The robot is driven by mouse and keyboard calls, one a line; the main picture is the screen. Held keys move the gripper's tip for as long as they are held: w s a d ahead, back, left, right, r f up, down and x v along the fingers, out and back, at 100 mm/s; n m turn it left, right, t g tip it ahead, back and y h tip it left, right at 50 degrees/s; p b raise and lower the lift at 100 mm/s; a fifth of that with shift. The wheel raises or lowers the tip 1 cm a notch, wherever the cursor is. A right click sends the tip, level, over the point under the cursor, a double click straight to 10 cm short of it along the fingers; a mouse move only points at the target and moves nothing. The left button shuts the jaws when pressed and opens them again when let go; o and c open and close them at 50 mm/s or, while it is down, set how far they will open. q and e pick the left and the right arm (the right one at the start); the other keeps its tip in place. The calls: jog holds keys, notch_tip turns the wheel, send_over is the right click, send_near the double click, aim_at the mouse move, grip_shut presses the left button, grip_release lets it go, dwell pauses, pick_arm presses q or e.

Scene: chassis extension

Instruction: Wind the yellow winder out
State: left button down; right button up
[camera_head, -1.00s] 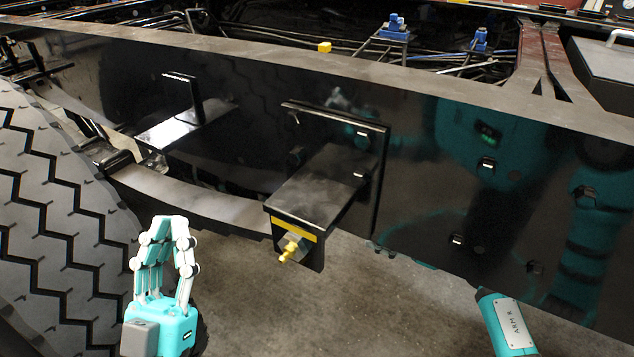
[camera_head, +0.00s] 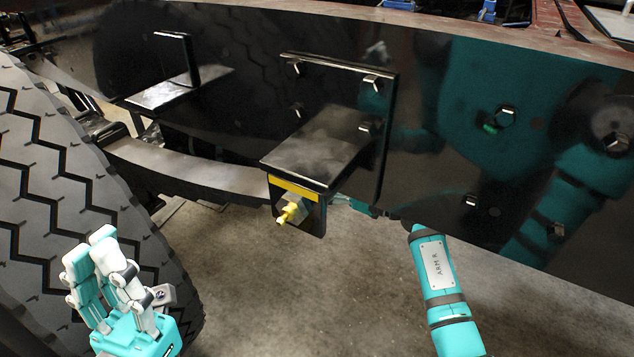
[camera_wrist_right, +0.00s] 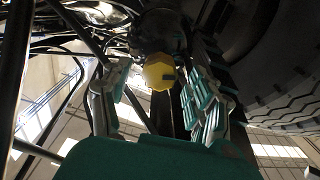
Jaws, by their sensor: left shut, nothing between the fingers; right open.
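The yellow winder (camera_head: 289,214) shows as a small yellow tip with a grey nut on the front of a black bracket (camera_head: 315,158) under the chassis rail. In the right wrist view, a yellow many-sided knob (camera_wrist_right: 160,73) lies between the fingers of my right gripper (camera_wrist_right: 162,82), which is open; I cannot tell whether they touch it or whether it is the same yellow part. In the head view, my right gripper is hidden behind the bracket and rail. My left gripper (camera_head: 88,243) is shut and empty, in front of the tyre, left of and below the winder.
A large tyre (camera_head: 60,190) stands at the left. The glossy black chassis rail (camera_head: 470,130) with bolts crosses the view. A leaf spring (camera_head: 190,168) runs left of the bracket. The grey floor (camera_head: 300,290) below is clear.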

jog(key=shift+x, duration=1.05)
jog(key=c, duration=1.1)
jog(key=shift+c, duration=0.2)
